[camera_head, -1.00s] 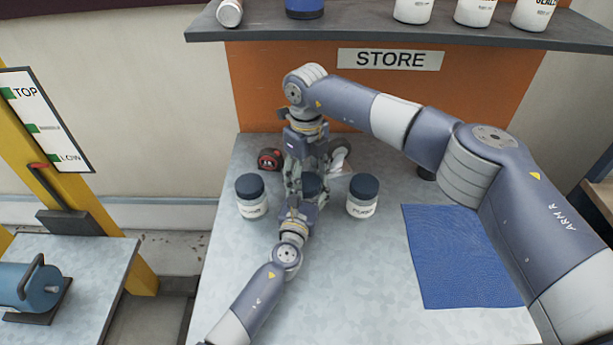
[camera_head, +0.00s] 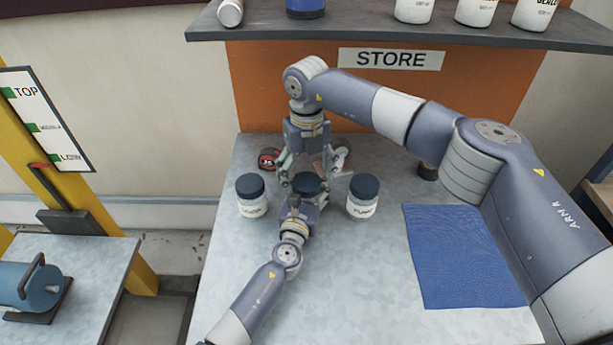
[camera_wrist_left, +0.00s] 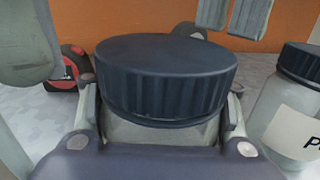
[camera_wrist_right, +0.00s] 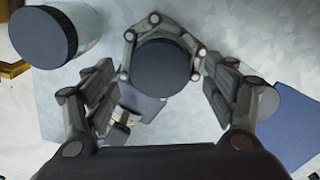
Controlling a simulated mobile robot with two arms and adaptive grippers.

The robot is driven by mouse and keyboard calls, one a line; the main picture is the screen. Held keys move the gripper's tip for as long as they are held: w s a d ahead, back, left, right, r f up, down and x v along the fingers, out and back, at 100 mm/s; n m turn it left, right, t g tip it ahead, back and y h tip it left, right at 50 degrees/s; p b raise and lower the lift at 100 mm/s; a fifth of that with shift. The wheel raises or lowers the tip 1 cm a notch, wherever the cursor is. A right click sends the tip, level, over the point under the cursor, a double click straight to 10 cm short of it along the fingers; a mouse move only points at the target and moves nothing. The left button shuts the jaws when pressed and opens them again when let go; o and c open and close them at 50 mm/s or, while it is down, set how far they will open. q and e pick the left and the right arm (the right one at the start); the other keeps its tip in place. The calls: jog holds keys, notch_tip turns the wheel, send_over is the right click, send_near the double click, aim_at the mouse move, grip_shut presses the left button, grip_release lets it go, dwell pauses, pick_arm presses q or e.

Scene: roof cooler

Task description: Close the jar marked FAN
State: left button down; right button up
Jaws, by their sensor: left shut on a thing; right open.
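A jar with a dark lid (camera_head: 307,183) stands in the middle of the table, its label out of sight. My left gripper (camera_head: 304,198) is shut on this jar's body below the lid. In the left wrist view the ribbed lid (camera_wrist_left: 165,75) sits level on the jar; I cannot tell how tight it is. My right gripper (camera_head: 308,170) is open above the lid, fingers spread and clear of it. The right wrist view shows the lid (camera_wrist_right: 160,68) between the open fingers. Similar lidded jars stand at left (camera_head: 252,205) and right (camera_head: 361,206); their labels are hard to read.
A red-and-black round item (camera_head: 268,159) and another round item (camera_head: 343,154) lie behind the jars. A blue mat (camera_head: 462,258) covers the right of the table. A shelf (camera_head: 400,28) with containers overhangs the back. The table's front middle is clear.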

aim_at(307, 196)
notch_tip(307, 196, up, 11)
jog(key=shift+f, duration=0.15)
pick_arm(q)
jog(key=shift+c, duration=2.3)
grip_release()
jog(key=v, duration=1.2)
jog(key=shift+f, duration=0.1)
